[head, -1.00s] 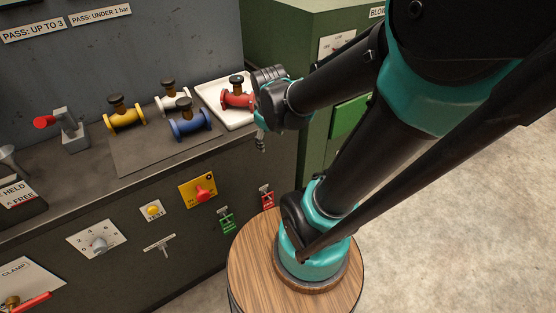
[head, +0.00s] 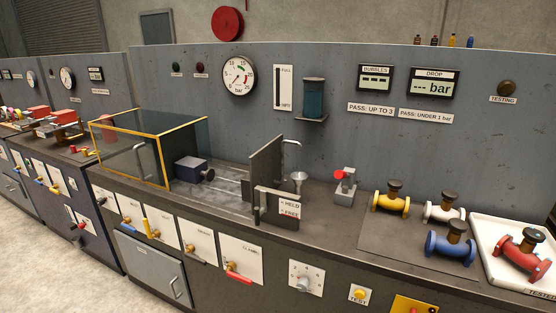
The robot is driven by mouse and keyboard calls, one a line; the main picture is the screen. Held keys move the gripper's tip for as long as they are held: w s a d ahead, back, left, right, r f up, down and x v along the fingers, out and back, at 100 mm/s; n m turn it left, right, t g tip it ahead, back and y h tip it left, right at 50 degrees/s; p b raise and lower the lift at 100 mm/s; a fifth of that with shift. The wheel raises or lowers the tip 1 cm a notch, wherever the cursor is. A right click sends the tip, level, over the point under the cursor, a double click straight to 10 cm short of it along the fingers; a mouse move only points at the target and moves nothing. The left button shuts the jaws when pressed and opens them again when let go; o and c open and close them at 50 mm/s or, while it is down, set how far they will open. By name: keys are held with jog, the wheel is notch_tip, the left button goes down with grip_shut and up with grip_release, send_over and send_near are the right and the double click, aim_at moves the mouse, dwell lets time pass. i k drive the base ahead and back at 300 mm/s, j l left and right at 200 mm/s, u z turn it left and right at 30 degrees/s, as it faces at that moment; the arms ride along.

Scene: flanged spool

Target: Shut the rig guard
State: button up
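The rig guard (head: 150,118) is a clear, dark-tinted box with a yellow frame, at the left end of the bench in the head view. A grey handle (head: 140,160) shows at its front face. To its right are a dark block (head: 190,170) with a round nose, rails (head: 228,182) on the bench and an upright grey plate (head: 265,170). The space between block and plate is uncovered; the guard stands to the left of it. My gripper is not in the head view now.
A HELD/FREE sign (head: 289,207) and a funnel (head: 299,180) stand by the plate. Yellow (head: 390,205), white and blue flanged spools stand on a mat at right; a red one (head: 520,255) is in a white tray (head: 490,235). Front panels carry levers and a red clamp handle (head: 238,277).

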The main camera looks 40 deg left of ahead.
aim_at(138, 166)
jog(key=u, duration=2.7)
